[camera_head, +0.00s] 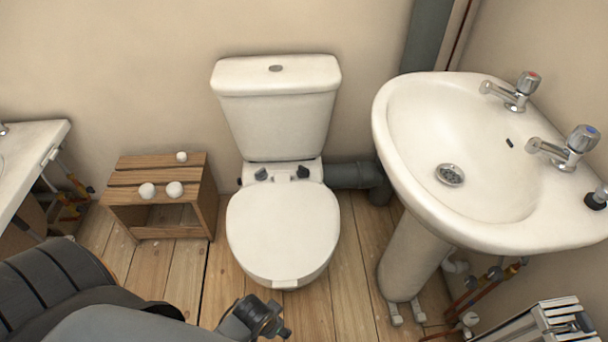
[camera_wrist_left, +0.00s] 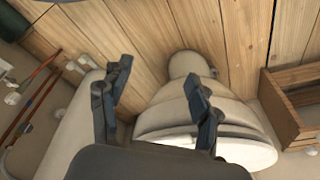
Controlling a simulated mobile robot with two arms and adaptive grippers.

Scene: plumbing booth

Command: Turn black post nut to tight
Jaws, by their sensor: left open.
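Two small dark fittings stand at the back of the toilet seat, one on the left (camera_head: 261,174) and one on the right (camera_head: 302,172). They may be post nuts, but they are too small to tell which is the black post nut or how tight either is. The white toilet (camera_head: 283,232) has its lid down; its white body also shows in the wrist view (camera_wrist_left: 200,105). My left gripper (camera_head: 270,318) is in front of the toilet, apart from both fittings. In the wrist view its two fingers (camera_wrist_left: 157,70) are spread with nothing between them. My right gripper is not seen.
A washbasin (camera_head: 400,150) on a pedestal stands to the right, with a small black part (camera_head: 597,198) on its right rim. A wooden crate (camera_head: 130,178) with white knobs stands left of the toilet. A grey waste pipe (camera_head: 350,175) runs behind. Floorboards (camera_head: 352,270) are partly clear.

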